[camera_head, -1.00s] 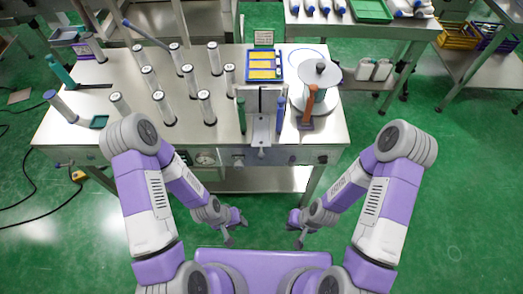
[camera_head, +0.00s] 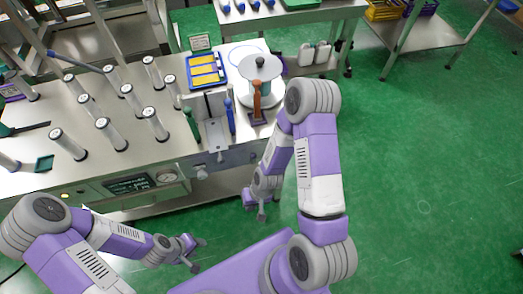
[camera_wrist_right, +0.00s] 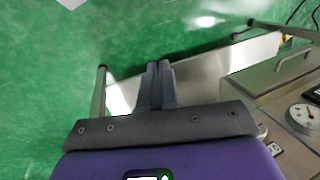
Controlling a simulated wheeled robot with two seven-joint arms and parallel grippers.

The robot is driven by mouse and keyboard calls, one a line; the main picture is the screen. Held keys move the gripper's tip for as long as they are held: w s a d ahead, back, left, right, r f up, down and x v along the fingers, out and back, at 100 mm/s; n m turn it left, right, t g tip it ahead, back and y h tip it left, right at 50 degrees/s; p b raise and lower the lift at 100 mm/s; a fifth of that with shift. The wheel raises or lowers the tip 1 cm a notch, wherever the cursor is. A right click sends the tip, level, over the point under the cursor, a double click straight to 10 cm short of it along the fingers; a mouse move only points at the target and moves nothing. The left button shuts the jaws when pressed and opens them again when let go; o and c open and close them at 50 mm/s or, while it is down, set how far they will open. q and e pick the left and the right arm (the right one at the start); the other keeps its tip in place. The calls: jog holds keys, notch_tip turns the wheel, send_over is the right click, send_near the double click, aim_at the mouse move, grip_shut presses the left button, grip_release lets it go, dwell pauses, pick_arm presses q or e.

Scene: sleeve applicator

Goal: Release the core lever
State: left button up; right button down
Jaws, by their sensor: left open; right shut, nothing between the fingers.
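A brown-orange upright lever (camera_head: 257,103) stands at the bench's right end, in front of the white spool (camera_head: 265,68). A green handle (camera_head: 191,124) and a blue handle (camera_head: 230,116) stand to its left, either side of a grey metal fixture (camera_head: 214,133). No label shows which is the core lever. My left gripper (camera_head: 200,257) is open, low over the floor in front of the bench. My right gripper (camera_head: 262,214) is low beside the bench's front right corner, apart from all levers. In the right wrist view its fingers (camera_wrist_right: 160,70) are together and empty.
A blue tray with yellow strips (camera_head: 206,70) lies behind the fixture. A gauge (camera_head: 167,175) is on the bench front. Green floor (camera_head: 430,180) is free to the right.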

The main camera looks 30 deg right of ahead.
aim_at(253, 159)
jog(key=w+d+r, duration=0.4)
jog(key=d+r, duration=0.5)
jog(key=r, duration=0.1)
jog(key=w+d+r+m+t, duration=0.1)
jog(key=w+d+r, duration=0.4)
jog(key=d+r, duration=0.4)
notch_tip(253, 159, up, 2)
jog(key=shift+w+h, duration=0.2)
jog(key=shift+h, duration=0.1)
jog(key=w+a+f+b, duration=0.1)
jog(key=a+f, duration=0.1)
jog(key=f, duration=0.1)
jog(key=w+a+f+b, duration=0.1)
jog(key=a+f, duration=0.1)
jog(key=f, duration=0.2)
jog(key=w+a+f+b, duration=0.1)
jog(key=a+f, duration=0.1)
jog(key=f, duration=0.1)
jog(key=shift+a+f, duration=0.1)
jog(key=shift+f, duration=0.1)
